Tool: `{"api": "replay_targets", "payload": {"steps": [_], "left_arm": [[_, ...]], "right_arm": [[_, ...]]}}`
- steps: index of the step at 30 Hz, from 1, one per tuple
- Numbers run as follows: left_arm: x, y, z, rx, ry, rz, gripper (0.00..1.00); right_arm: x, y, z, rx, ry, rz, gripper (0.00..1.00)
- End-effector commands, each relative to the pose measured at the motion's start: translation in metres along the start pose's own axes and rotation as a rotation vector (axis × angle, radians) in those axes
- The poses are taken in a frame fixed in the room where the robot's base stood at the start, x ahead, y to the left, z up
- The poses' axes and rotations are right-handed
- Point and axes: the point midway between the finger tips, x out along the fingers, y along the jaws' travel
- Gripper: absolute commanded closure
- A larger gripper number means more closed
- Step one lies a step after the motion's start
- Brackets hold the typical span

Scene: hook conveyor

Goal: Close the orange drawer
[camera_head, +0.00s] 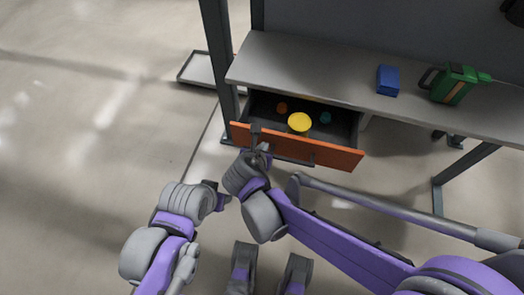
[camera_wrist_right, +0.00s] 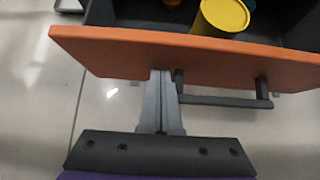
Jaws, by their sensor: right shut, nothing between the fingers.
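The orange drawer (camera_head: 335,156) under the workbench is pulled open; its dark inside shows. Its orange front also fills the upper right wrist view (camera_wrist_right: 115,50). A dark bar handle (camera_head: 292,159) runs along the front and shows in the right wrist view (camera_wrist_right: 225,101). My right gripper (camera_head: 256,130) is shut and empty. In the right wrist view its fingertips (camera_wrist_right: 162,73) overlap the orange front, just left of the handle's left post; I cannot tell whether they touch it. My left gripper (camera_head: 222,198) is low, left of the drawer and apart from it; its jaws are unclear.
A yellow can (camera_head: 299,122), a small orange object (camera_head: 282,107) and a teal object (camera_head: 325,117) are inside the drawer. A grey post stands left of the drawer.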

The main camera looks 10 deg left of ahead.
Motion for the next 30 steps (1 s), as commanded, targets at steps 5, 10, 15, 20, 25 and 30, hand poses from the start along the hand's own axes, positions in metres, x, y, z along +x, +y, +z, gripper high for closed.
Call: {"api": "replay_targets", "payload": {"steps": [5,10,15,20,25,30], "left_arm": [[0.006,0.000,0.002,0.000,-0.002,0.000,0.50],[0.011,0.000,0.004,0.000,-0.004,0.000,0.50],[0.015,0.000,0.006,0.000,-0.006,0.000,0.50],[0.018,0.000,0.007,0.000,-0.007,0.000,0.50],[0.020,0.000,0.007,0.000,-0.007,0.000,0.50],[0.020,0.000,0.007,0.000,-0.008,0.000,0.50]], "right_arm": [[0.028,-0.001,0.024,0.003,0.001,-0.004,1.00],[0.058,-0.001,0.051,0.003,0.000,-0.003,1.00],[0.083,-0.001,0.075,0.002,0.000,-0.002,1.00],[0.101,-0.001,0.092,0.001,0.000,-0.002,1.00],[0.111,0.000,0.102,0.002,0.000,0.000,1.00],[0.115,-0.001,0.107,0.000,-0.001,0.000,1.00]]}}
